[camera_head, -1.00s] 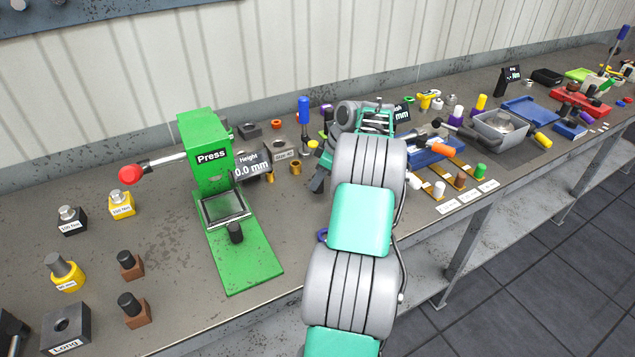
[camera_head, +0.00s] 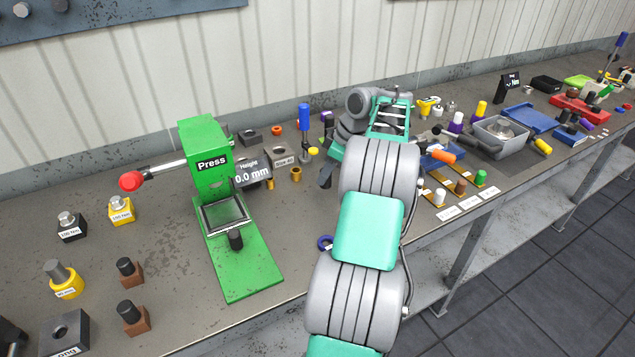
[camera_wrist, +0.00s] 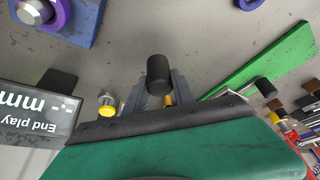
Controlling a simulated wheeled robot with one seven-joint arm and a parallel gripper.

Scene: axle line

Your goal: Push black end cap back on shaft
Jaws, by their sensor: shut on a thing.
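My gripper (camera_wrist: 160,96) shows at the centre of the wrist view, its grey fingers shut on a black cylindrical end cap (camera_wrist: 158,73). The cap is held above the bench. A short silver shaft end (camera_wrist: 34,11) stands inside a purple ring on a blue block at the upper left of the wrist view, apart from the cap. In the head view a dark finger of my gripper (camera_head: 326,177) shows left of my arm, and the held cap is hidden there.
An "End play mm" display (camera_wrist: 38,115) stands left of my gripper in the wrist view. The green press (camera_head: 212,160), with its red-knobbed lever, stands left of my arm. A blue-handled tool (camera_head: 304,122) stands close by. Labelled parts and trays crowd the bench to the right.

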